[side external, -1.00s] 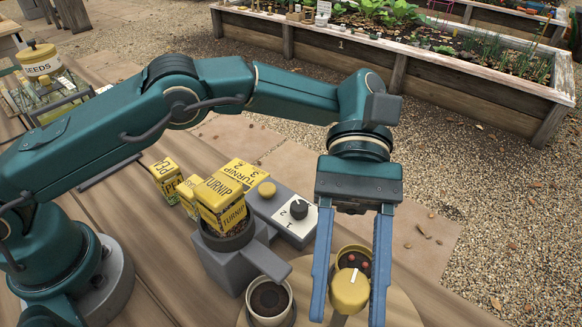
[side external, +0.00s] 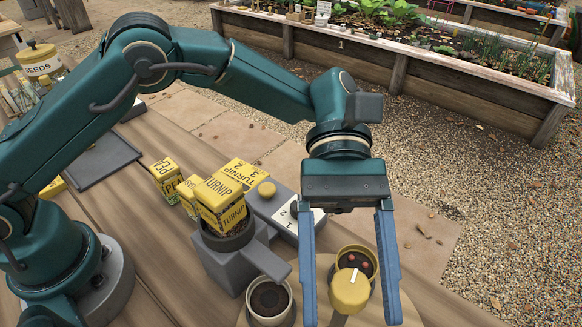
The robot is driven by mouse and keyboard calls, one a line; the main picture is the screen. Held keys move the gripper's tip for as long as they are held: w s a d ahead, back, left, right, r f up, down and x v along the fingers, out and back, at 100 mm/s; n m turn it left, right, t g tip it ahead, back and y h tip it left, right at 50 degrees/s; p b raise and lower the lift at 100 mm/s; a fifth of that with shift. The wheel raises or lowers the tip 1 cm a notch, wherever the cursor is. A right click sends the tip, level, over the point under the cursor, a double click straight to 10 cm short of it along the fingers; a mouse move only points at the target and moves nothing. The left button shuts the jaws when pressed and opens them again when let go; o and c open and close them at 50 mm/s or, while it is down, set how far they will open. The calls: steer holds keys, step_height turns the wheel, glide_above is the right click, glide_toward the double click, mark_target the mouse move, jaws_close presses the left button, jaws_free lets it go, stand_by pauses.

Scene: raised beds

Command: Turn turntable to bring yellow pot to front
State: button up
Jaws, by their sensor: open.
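The turntable (side external: 411,314) is a round wooden disc at the bottom of the side view, cut off by the frame edge. A yellow knob (side external: 350,291) with a white pointer line stands up from it. The yellow pot (side external: 341,254), with dark soil and red bits, sits behind the knob in the picture and is partly covered by it. A cream pot (side external: 268,301) with dark soil is at the left of the disc. My gripper (side external: 350,319) is open and empty, pointing down. Its fingers appear on either side of the knob with gaps; their exact depth is unclear.
A grey dispenser (side external: 222,262) holding yellow turnip packets (side external: 224,205) stands close left of the disc. Behind it is a grey box with a yellow button (side external: 266,189) and a dial panel partly hidden by my gripper. A dark tray (side external: 97,160) lies further left.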

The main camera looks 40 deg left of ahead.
steer(key=shift+n+t+h, duration=1.4)
steer(key=shift+n+t, duration=0.2)
steer(key=shift+n, duration=0.4)
steer(key=w+a+r+m+t+y, duration=0.1)
steer(key=w+a+r+m+t, duration=0.2)
steer(key=a+r, duration=0.65)
steer(key=s+a+r+m+t+y, duration=0.1)
steer(key=a+m+t+y, duration=0.3)
steer(key=a, duration=0.5)
steer(key=s+a+r+m+t+y, duration=0.2)
steer(key=s+a+m+t+y, duration=0.2)
steer(key=a, duration=0.4)
steer(key=shift+a+r+m+t+y, duration=0.25)
steer(key=shift+a+m+t+y, duration=0.15)
steer(key=shift+t+y, duration=0.45)
